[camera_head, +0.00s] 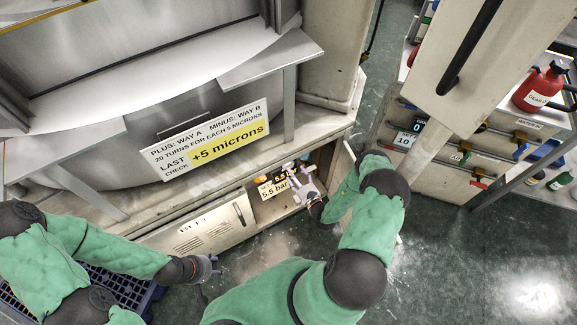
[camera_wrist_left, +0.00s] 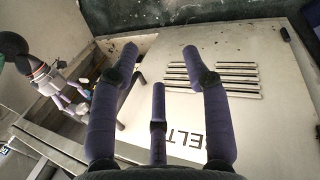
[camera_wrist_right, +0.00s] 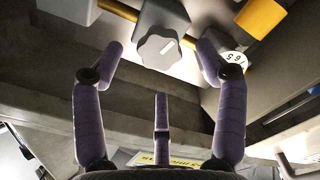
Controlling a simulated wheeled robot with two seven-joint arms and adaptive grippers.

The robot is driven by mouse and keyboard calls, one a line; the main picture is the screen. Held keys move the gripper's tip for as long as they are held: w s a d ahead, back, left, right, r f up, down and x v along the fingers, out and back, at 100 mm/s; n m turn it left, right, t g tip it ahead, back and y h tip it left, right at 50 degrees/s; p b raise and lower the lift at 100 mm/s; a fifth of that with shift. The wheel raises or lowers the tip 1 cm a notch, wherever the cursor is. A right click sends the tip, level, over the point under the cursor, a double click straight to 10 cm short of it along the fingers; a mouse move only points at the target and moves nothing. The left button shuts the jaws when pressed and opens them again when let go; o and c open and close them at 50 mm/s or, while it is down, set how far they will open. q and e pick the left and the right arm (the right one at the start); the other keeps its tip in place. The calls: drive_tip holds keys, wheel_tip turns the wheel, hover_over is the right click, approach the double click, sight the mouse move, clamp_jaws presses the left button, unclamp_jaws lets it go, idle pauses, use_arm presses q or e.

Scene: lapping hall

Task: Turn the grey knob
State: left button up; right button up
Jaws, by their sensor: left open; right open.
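The grey knob (camera_wrist_right: 158,52) shows in the right wrist view, lobed, with a white mark, on a grey block on a yellow pipe. My right gripper (camera_head: 300,184) is open at the cabinet opening in the head view. In the right wrist view its fingertips stand on either side of the knob, with gaps showing; I cannot tell the depth between them. The knob cannot be made out in the head view. My left gripper (camera_head: 210,267) is open and empty near the cabinet's lower panel; that panel (camera_wrist_left: 262,100), slotted and lettered "BELT", fills much of the left wrist view.
A "5.5 bar" label (camera_head: 273,190) sits in the opening. A round white dial (camera_wrist_right: 235,60) and a yellow cylinder (camera_wrist_right: 262,16) are right of the knob. A sign (camera_head: 205,140) reads "+5 microns". A blue crate (camera_head: 125,287) stands at lower left. Open floor lies at lower right.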

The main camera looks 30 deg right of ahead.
sight(290, 166)
drive_tip(key=shift+w+b, duration=0.65)
drive_tip(key=shift+w, duration=2.05)
drive_tip(key=shift+c, duration=0.3)
drive_tip(key=c, duration=1.1)
